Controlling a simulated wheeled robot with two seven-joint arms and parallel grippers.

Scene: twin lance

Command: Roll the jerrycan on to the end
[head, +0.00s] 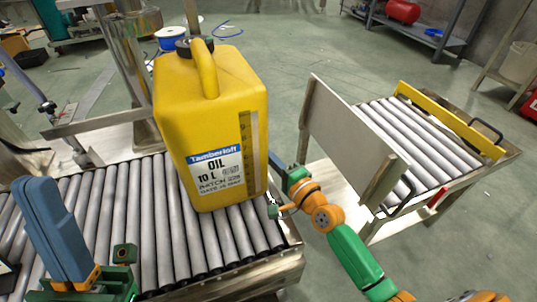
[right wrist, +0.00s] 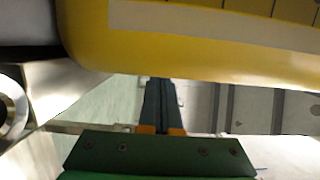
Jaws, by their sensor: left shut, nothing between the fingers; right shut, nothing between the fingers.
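The yellow jerrycan (head: 175,110) stands upright on the near roller conveyor (head: 120,215), close to its right end. Its label reads "Tamberloft OIL 10 L". My left gripper (head: 36,186) is shut and empty, with its blue fingers raised over the left part of the rollers, apart from the can. My right gripper (head: 280,165) is shut and empty beside the can's lower right side, its fingertips partly hidden behind the can. In the right wrist view its shut fingers (right wrist: 162,100) lie below the jerrycan (right wrist: 190,52); I cannot tell whether they touch it.
A second roller section (head: 415,140) stands to the right across a gap. An upright grey panel (head: 345,135) stands at its near side, and a yellow bar (head: 450,120) runs along its far side. A metal post (head: 130,60) rises behind the conveyor.

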